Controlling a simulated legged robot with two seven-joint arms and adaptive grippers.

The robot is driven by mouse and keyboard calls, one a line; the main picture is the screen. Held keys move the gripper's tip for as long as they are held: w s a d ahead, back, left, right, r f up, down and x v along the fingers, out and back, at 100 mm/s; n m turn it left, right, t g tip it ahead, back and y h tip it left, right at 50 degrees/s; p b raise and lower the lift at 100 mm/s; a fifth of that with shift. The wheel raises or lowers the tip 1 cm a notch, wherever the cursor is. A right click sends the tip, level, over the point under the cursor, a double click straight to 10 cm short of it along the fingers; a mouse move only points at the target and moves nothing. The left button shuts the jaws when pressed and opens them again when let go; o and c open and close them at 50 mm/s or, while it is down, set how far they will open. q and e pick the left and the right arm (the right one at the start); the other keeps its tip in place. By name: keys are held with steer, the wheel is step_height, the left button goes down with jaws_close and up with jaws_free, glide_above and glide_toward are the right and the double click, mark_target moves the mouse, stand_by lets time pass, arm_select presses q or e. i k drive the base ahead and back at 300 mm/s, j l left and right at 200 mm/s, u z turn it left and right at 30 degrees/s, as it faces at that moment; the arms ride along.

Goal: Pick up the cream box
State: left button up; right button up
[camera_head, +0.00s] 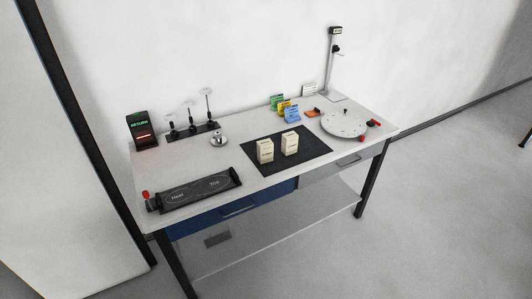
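Two cream boxes stand upright side by side on a black mat (314,151) on the table. The left cream box (265,151) is a little nearer to me than the right cream box (290,143). Both carry small dark print that is too small to read. Neither of my grippers shows in the head view, so nothing is seen touching the boxes.
The white table (188,171) stands against a wall. A round turntable (343,125) and stand (329,65) are at right, with coloured cards (291,112) behind the mat. A black panel (194,190) lies front left; a dark display (142,130) stands back left.

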mark_target(265, 147)
steer(key=i+l+u, duration=0.1)
steer(key=u, duration=0.3)
steer(key=i+l+u, duration=0.2)
steer(key=u, duration=0.15)
steer(key=i+l+u, duration=0.2)
steer(key=u, duration=0.2)
